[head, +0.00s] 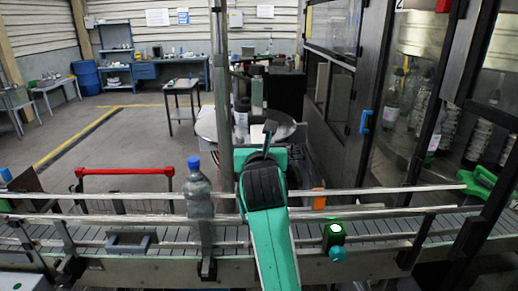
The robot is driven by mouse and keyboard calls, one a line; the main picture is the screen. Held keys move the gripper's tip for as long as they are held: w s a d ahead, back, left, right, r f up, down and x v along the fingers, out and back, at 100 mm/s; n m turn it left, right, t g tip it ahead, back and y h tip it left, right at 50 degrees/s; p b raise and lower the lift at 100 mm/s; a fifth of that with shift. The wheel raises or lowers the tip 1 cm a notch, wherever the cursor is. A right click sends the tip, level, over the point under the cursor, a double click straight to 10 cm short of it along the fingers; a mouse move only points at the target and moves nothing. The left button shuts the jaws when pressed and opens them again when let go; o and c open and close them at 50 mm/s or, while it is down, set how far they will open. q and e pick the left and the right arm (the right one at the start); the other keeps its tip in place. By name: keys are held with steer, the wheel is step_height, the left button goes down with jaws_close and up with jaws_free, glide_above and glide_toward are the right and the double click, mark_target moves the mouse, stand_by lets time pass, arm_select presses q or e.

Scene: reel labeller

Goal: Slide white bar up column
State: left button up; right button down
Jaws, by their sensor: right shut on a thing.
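A grey upright column (221,80) rises behind the conveyor, left of the picture's middle. My right arm comes up from the bottom, and my right gripper (268,132) is beside the column, to its right. Its dark fingers are shut, and my wrist hides most of what they hold. The white bar cannot be made out clearly. A small pale piece (208,146) shows just left of the column, but I cannot tell whether it is part of the bar. My left gripper is not in view.
A conveyor with metal rails (120,195) crosses the front. A blue-capped bottle (198,188) stands on it, left of my arm. A round table (285,127) with bottles is behind the column. A glazed machine (400,100) fills the right side.

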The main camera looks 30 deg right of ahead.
step_height(320, 180, up, 6)
steer(key=p, duration=0.2)
steer(key=shift+r+p, duration=0.1)
steer(key=shift+p, duration=0.3)
steer(key=c, duration=0.9)
jaws_free()
steer(key=shift+s, duration=0.1)
